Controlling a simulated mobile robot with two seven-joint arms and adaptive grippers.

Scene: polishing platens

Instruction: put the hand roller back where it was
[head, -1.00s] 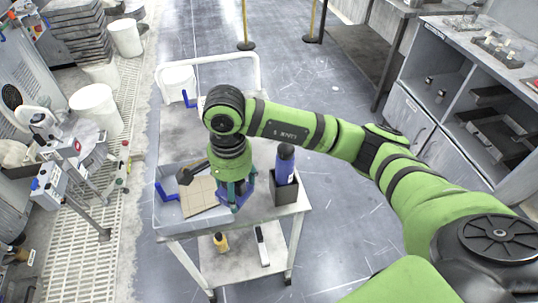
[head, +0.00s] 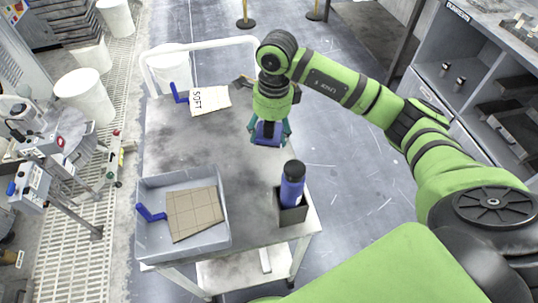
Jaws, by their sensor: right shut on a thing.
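My right gripper (head: 269,141) hangs down with its teal fingers shut on a blue piece (head: 267,130), which I take to be the hand roller; the fingers and wrist hide most of it. A dark piece (head: 241,82) juts out left of the wrist; I cannot tell if it belongs to the held thing. The gripper is held up near the right side of the grey cart (head: 185,140), clear of the tray and the black holder. My left gripper is not in view.
A grey tray (head: 222,244) on the cart holds a tan gridded pad (head: 196,213) and a blue handle (head: 150,213). A blue bottle-like thing (head: 292,185) stands in a black holder (head: 293,213). A pad marked SOFT (head: 211,98) lies at the back. The cart's middle is clear.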

